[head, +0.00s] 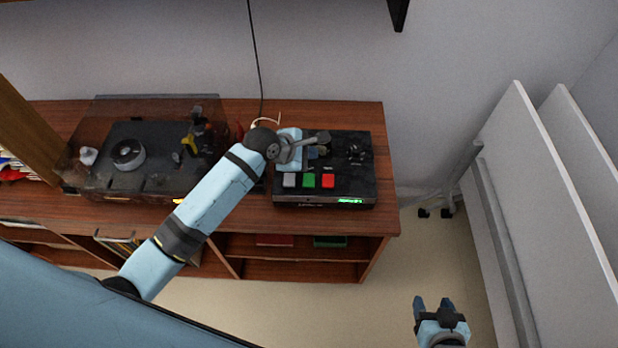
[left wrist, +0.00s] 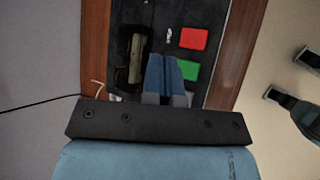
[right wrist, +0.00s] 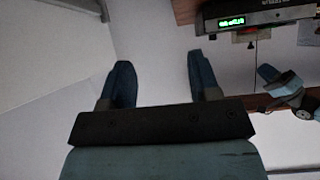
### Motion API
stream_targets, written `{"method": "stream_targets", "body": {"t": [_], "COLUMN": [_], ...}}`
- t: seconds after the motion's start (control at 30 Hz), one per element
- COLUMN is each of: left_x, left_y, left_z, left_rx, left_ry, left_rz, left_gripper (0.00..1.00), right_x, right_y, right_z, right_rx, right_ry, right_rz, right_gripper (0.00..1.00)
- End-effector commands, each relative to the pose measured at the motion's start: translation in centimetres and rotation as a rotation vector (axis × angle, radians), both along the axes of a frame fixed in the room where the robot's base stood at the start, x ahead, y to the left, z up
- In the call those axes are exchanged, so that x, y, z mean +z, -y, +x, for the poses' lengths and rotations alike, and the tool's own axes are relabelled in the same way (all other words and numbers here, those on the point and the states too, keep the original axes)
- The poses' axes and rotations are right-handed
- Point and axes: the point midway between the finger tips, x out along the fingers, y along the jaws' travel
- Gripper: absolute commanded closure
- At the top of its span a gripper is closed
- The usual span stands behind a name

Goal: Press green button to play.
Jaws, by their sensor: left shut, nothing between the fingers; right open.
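The black speaker unit (head: 345,182) sits on the wooden cabinet. Along its front are a grey button (head: 289,180), the green button (head: 308,181) and a red button (head: 328,181). A green display glows on its front face. My left gripper (head: 318,150) is over the unit, behind the green button in the head view. In the left wrist view its fingers (left wrist: 165,58) are together and empty, beside the green button (left wrist: 191,70), with the red button (left wrist: 193,38) further up. My right gripper (head: 433,303) is open and empty, out over the floor, away from the cabinet.
A turntable under a tinted cover (head: 110,185) stands left of the unit on the cabinet (head: 388,160). A black cable hangs down the wall behind.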

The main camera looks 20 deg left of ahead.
Motion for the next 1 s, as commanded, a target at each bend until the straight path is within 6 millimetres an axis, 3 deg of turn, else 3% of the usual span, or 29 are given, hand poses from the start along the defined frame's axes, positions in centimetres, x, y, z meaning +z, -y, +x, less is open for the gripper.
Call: {"method": "stream_targets", "body": {"t": [0.17, 0.6, 1.0], "left_x": [-1.3, -7.4, -8.8], "left_y": [0.0, 0.0, 0.0], "left_z": [0.0, 0.0, 0.0], "left_rx": [-0.001, 0.001, -0.001], "left_ry": [-0.002, 0.000, 0.000], "left_rz": [0.001, -0.001, 0.001], "left_gripper": [1.00, 1.00, 1.00], "right_x": [0.4, -0.1, 0.0], "right_y": [-0.2, -0.1, 0.3], "right_z": [0.1, 0.2, 0.1], "right_rx": [0.002, 0.006, 0.032], "right_ry": [0.007, 0.012, 0.022], "right_rz": [0.003, -0.003, -0.026], "right_gripper": [0.44, 0.44, 0.44]}}
